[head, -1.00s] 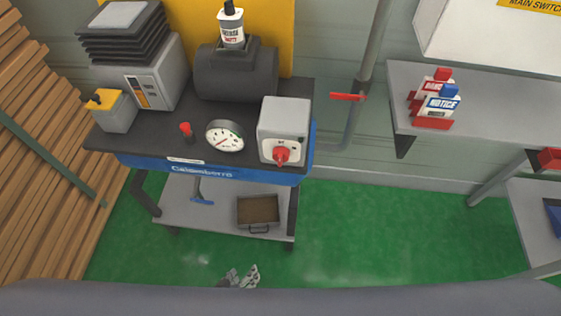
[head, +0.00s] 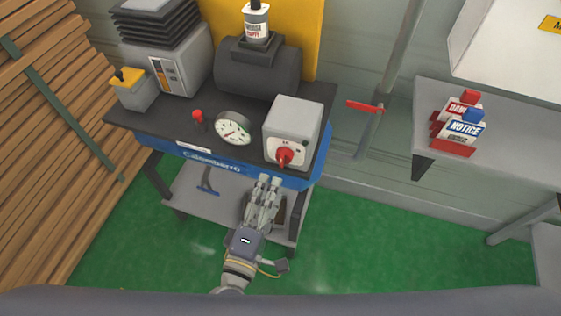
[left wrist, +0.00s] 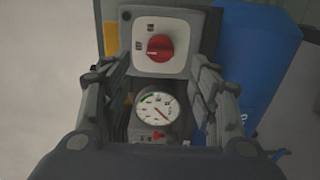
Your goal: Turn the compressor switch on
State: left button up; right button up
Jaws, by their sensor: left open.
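The compressor switch is a red rotary knob (head: 284,157) on a white plate on the front of a grey box (head: 293,124), at the right end of the compressor cart. In the left wrist view the red knob (left wrist: 159,48) is beyond my fingers, near the top middle. My left gripper (head: 269,181) is open and empty, in front of and just below the box, apart from the knob. Its two fingers (left wrist: 164,88) frame the view in the left wrist camera. My right gripper is not seen.
A round pressure gauge (head: 233,128) and a red valve (head: 198,119) are left of the box. The dark tank (head: 257,68) is behind. Wood planks (head: 55,130) stand left.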

aim_at(281, 163)
pick_arm(q)
jog(key=p+x, duration=0.1)
jog(key=x, duration=0.6)
jog(key=shift+w, duration=0.1)
jog(key=shift+p+x, duration=0.3)
jog(key=shift+x, duration=0.5)
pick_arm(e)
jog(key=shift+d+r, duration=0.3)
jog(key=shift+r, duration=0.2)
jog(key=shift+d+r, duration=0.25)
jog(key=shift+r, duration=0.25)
pick_arm(q)
jog(key=c, duration=1.1)
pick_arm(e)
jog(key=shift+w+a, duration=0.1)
